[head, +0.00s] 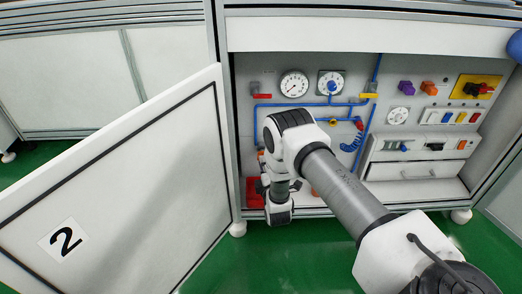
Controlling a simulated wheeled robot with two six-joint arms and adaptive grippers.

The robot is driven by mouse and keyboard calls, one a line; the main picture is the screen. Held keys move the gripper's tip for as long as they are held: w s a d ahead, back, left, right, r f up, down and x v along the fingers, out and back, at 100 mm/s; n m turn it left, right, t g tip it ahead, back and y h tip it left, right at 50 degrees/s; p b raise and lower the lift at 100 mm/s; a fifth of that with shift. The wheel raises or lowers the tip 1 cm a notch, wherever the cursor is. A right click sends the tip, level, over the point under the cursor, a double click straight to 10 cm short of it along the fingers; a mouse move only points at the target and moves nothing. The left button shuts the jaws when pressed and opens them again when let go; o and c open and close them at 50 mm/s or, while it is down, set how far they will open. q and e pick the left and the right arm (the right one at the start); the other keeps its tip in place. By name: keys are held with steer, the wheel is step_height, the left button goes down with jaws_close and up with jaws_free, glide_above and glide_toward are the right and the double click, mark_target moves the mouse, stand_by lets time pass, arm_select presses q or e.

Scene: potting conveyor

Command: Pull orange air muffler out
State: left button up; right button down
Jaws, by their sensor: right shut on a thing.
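My right arm reaches into the open cabinet from the lower right. My right gripper (264,186) is low at the cabinet's left side, mostly hidden behind my own wrist. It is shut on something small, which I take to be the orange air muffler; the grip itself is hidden. A bit of orange (262,157) shows just above the gripper, at the left edge of my wrist. I cannot tell whether it is the muffler or another fitting. My left gripper is not in view.
The open door marked 2 (130,190) stands to the left. The cabinet's back panel holds gauges (294,84), blue air tubing (313,105), a yellow switch plate (475,87) and a drawer unit (412,170). A red block (247,201) lies low inside. Green floor is clear in front.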

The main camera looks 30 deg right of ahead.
steer(key=shift+s+a+p, duration=0.3)
steer(key=shift+s, duration=0.1)
steer(key=p+v, duration=0.2)
steer(key=v, duration=0.1)
steer(key=shift+w+a+f, duration=0.1)
steer(key=shift+a, duration=0.1)
stand_by(0.5)
